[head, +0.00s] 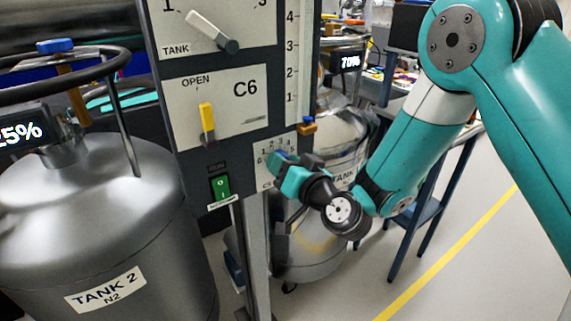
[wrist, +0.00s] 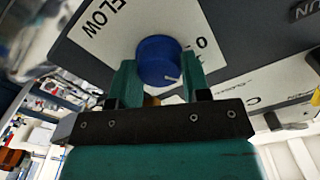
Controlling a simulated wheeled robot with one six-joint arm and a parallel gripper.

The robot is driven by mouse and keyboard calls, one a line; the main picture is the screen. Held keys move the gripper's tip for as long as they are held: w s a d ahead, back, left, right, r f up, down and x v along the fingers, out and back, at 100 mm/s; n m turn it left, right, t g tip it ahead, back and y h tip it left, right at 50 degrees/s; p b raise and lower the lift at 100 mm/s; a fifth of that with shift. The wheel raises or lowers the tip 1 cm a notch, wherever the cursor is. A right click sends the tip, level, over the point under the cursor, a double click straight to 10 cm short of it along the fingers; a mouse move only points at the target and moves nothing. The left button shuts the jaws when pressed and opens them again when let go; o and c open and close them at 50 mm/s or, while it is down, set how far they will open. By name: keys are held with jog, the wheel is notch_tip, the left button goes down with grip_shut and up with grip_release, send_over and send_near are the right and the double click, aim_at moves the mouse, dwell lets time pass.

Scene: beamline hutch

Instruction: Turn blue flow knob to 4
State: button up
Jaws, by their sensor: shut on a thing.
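The blue flow knob (wrist: 157,58) sits on a white plate (wrist: 110,38) marked FLOW in the wrist view. A short white pointer line shows on the knob's lower right edge. A printed 0 is beside the knob; the other scale numbers are hidden or unreadable there. My gripper (wrist: 160,80) is shut on the knob, with one teal finger on each side. In the head view my gripper (head: 279,167) is at the small numbered plate (head: 265,180) low on the control panel and covers the knob. I cannot tell which number the pointer faces.
The panel (head: 210,60) also carries a white-handled TANK selector (head: 207,28), a yellow lever (head: 207,122) and a green switch (head: 220,187). A silver tank (head: 100,225) stands left, another (head: 315,245) behind.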

jog(key=shift+f+m, duration=0.2)
jog(key=shift+m, duration=3.65)
jog(key=shift+f+m, duration=0.15)
jog(key=shift+m, duration=3.7)
jog(key=o, duration=0.9)
jog(key=shift+r, duration=0.1)
jog(key=shift+o, duration=0.2)
